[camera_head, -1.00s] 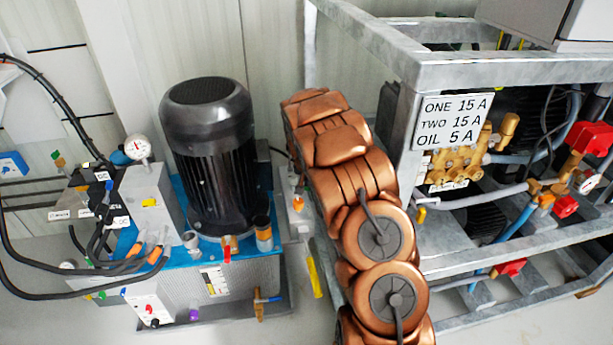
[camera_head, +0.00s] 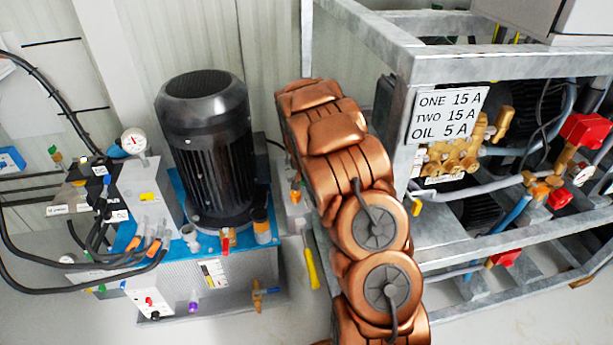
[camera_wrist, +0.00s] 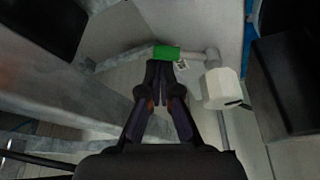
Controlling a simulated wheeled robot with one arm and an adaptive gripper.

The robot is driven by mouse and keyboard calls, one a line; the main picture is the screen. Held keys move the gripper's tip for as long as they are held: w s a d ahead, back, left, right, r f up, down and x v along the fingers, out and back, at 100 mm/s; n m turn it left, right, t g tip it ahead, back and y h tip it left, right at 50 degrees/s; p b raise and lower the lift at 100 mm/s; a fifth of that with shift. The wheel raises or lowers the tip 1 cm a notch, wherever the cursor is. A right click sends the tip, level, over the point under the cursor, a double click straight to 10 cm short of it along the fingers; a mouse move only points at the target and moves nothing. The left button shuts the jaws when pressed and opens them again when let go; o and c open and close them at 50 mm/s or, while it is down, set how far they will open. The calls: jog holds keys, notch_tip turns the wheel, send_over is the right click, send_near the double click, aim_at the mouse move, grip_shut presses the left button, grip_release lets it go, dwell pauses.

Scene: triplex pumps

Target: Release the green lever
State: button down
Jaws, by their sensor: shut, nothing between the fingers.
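The green lever (camera_wrist: 167,53) is in the upper middle of the wrist view. In the head view my copper-coloured arm hides the gripper and the green lever.
A grey metal frame (camera_head: 430,68) with a sign, brass pump parts and red handles (camera_head: 585,131) stands at the right. A black motor (camera_head: 205,150) on a blue-topped tank is at the left. A yellow-handled tool (camera_head: 312,268) is beside my arm.

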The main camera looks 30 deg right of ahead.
jog(key=shift+f, duration=0.1)
jog(key=w+d+r, duration=0.1)
jog(key=w+d, duration=0.1)
jog(key=d, duration=0.2)
jog(key=a+p+v, duration=0.1)
jog(key=p+v, duration=0.1)
jog(key=v, duration=0.8)
jog(key=shift+w, duration=0.35)
jog(key=shift+a, duration=0.1)
